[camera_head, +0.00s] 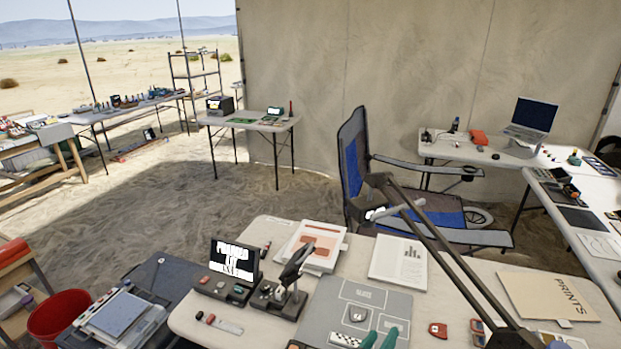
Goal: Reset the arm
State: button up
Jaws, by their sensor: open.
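My gripper does not show in the head view, and I cannot see how my arm is posed. The near worktable (205,322) fills the lower middle of the picture. On it lie a grey mat (340,296) with outlined fields and two teal handle-like pieces (378,339) at the bottom edge, partly cut off. A small display with white lettering (234,259) and a dark device with a raised lever (288,281) stand left of the mat.
A dark, lamp-like double-bar arm (450,252) rises over the table's right side. A blue folding chair (352,165) stands behind the table. A red bucket (59,317) is at lower left. A laptop (531,118) stands on the right tables. Sandy floor (230,215) is open at left centre.

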jog(key=s+a+f+n+t+y, duration=0.1)
jog(key=s+a+f+n+y, duration=0.25)
jog(key=s, duration=0.75)
jog(key=s+a+f+n+t+y, duration=0.1)
jog(key=s+a+f+t+y, duration=0.15)
jog(key=s+a+f, duration=0.55)
jog(key=s+a+r+m, duration=0.1)
jog(key=s+a+r, duration=0.1)
jog(key=s, duration=0.4)
jog(key=s+a+r+m+y, duration=0.1)
jog(key=s+a+r+m, duration=0.1)
jog(key=s, duration=0.5)
jog(key=s+a+r+m+y, duration=0.1)
jog(key=s+a+r+m, duration=0.1)
jog(key=s, duration=0.5)
jog(key=shift+r, duration=0.75)
jog(key=shift+a+m+g, duration=0.15)
jog(key=shift+m+g, duration=0.1)
jog(key=shift+s, duration=0.15)
